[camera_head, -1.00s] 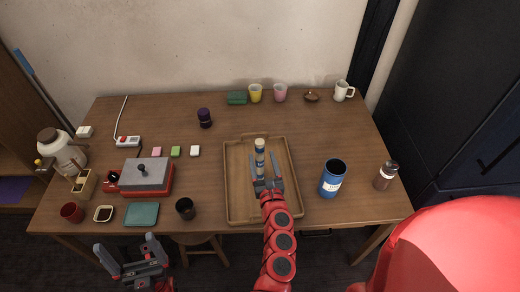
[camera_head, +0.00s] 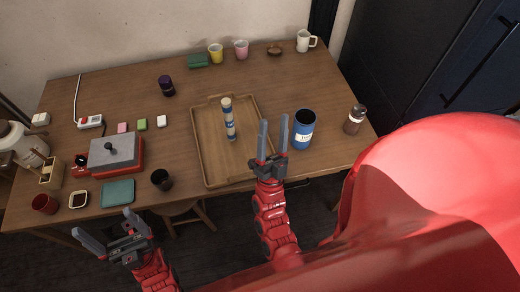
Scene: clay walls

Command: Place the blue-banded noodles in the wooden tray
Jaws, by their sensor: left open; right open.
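The blue-banded noodles (camera_head: 228,118), a slim upright cylinder with blue and pale bands, stand inside the wooden tray (camera_head: 207,165). The tray lies at the middle front of the table. My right gripper (camera_head: 273,140) is open and empty, its fingers pointing up in the picture, over the tray's right edge and apart from the noodles. My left gripper (camera_head: 104,228) is open and empty in front of the table's near edge, left of the tray.
A blue canister (camera_head: 303,130) stands right of the tray, close to my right gripper, with a brown bottle (camera_head: 354,119) beyond. A black cup (camera_head: 162,180), a teal cloth or pad (camera_head: 117,192) and a red-based grey appliance (camera_head: 112,155) are to the left. Cups line the back.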

